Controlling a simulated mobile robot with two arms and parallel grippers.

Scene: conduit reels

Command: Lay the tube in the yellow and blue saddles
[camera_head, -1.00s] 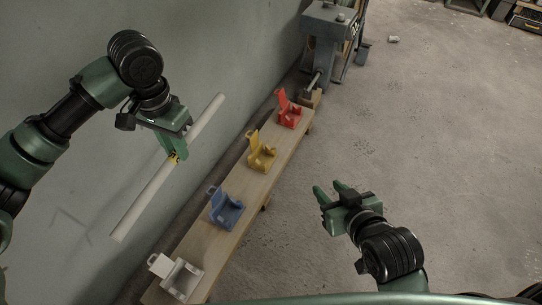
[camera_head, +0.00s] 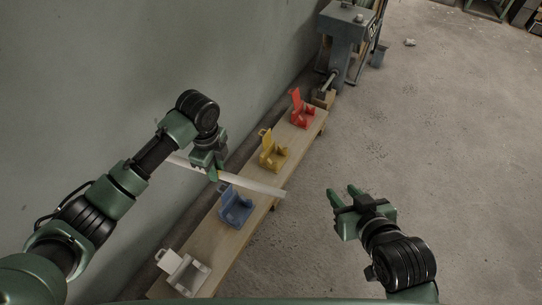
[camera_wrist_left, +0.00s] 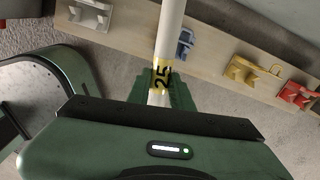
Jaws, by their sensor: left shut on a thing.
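My left gripper (camera_head: 214,174) is shut on the white tube (camera_head: 256,186) near a yellow band marked 25, which shows in the left wrist view (camera_wrist_left: 162,77). The tube is held above the bench and crosses it at an angle, its near end past the bench's right edge. In the head view it passes between the yellow saddle (camera_head: 275,157) and the blue saddle (camera_head: 236,211). Both saddles stand on the bench, appear empty and have raised flaps. My right gripper (camera_head: 347,194) is open and empty, right of the bench.
A wooden bench (camera_head: 206,243) runs along the green wall. It also carries a white saddle (camera_head: 185,274) at the near end and a red saddle (camera_head: 303,112) at the far end. A grey machine (camera_head: 343,45) stands beyond it.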

